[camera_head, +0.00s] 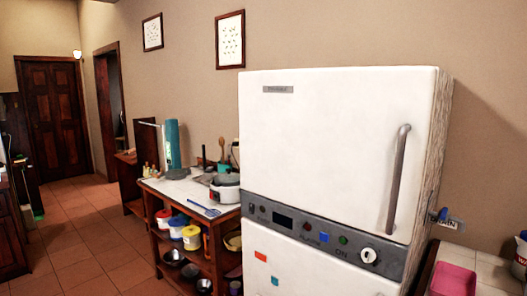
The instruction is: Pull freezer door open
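A white fridge-freezer (325,150) stands in the right half of the head view. Its upper door (320,140) appears closed, with a long grey vertical handle (398,180) near its right edge. Below that door runs a dark control panel (320,236) with a small display, coloured buttons and a round dial. The lower door (300,272) also appears closed, carries small coloured magnets, and is cut off by the bottom of the view. Neither of my grippers shows in this view.
A wooden shelf unit (157,240) with a pot, utensils and containers stands left of the fridge. Tiled floor (85,250) is open at the left. A tiled counter (495,268) with a pink tray (453,280) lies at the right.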

